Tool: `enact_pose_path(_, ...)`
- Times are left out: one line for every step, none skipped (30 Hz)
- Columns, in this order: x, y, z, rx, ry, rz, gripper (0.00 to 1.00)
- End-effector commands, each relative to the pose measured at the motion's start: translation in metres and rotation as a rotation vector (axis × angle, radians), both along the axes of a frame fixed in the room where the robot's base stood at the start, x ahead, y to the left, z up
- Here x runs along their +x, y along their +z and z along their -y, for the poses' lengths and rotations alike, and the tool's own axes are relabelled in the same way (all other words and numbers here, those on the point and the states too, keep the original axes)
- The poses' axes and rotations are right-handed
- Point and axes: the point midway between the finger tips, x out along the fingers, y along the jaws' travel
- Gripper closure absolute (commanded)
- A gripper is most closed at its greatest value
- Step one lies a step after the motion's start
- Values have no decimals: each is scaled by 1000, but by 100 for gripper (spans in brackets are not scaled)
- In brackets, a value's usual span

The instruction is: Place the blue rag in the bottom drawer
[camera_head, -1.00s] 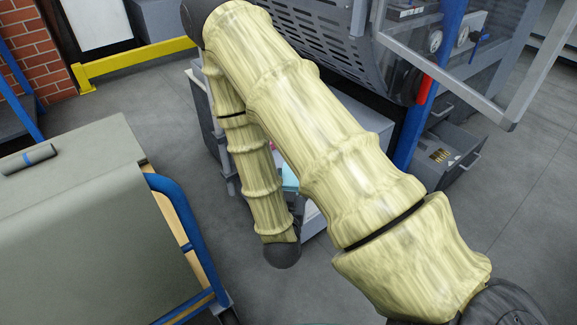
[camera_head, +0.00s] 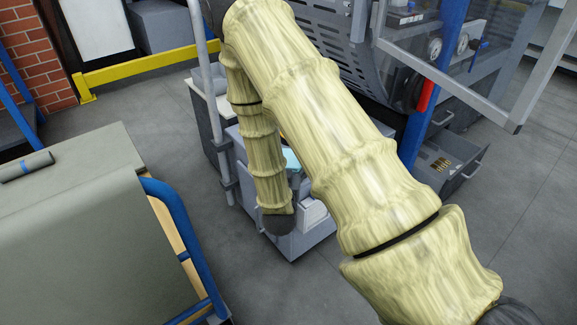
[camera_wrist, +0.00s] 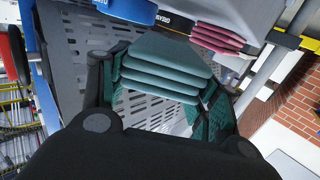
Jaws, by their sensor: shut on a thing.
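The folded blue rag looks dark blue-green in the wrist view (camera_wrist: 160,68), and several layers show. My gripper (camera_wrist: 162,90) is shut on it, with a dark finger on either side. My gripper is mostly hidden there. An open grey drawer (camera_head: 467,178) sits low at the right under the machine, with small brass-coloured items inside. I cannot tell whether it is the bottom drawer.
A folded pink-red rag (camera_wrist: 216,38) lies near the held rag. The grey cart (camera_head: 300,240) stands below my arm. A blue post (camera_head: 430,100) and a clear panel frame (camera_head: 450,70) stand at the right. A covered table (camera_head: 80,230) is at the left.

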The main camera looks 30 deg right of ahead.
Motion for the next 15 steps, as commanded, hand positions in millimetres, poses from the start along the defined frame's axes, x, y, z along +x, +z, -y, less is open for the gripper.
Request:
enact_pose_path(6, -1, 3, 1, 0, 2, 66)
enact_pose_path(8, -2, 4, 1, 0, 1, 66)
enact_pose_path(11, -2, 6, 2, 0, 1, 66)
enact_pose_path(13, -2, 7, 1, 0, 2, 66)
enact_pose_path(14, -1, 8, 1, 0, 2, 66)
enact_pose_path(15, -1, 8, 0, 0, 1, 66)
enact_pose_path(16, -2, 9, 0, 0, 1, 66)
enact_pose_path(17, -2, 9, 0, 0, 1, 66)
enact_pose_path(19, -2, 10, 0, 0, 1, 66)
enact_pose_path(21, -3, 11, 1, 0, 1, 66)
enact_pose_path(23, -3, 13, 1, 0, 1, 66)
enact_pose_path(27, -4, 15, 0, 0, 1, 66)
enact_pose_path(31, -4, 17, -1, 0, 2, 66)
enact_pose_path(35, -4, 19, -1, 0, 3, 66)
enact_pose_path(40, -5, 22, 0, 1, 1, 66)
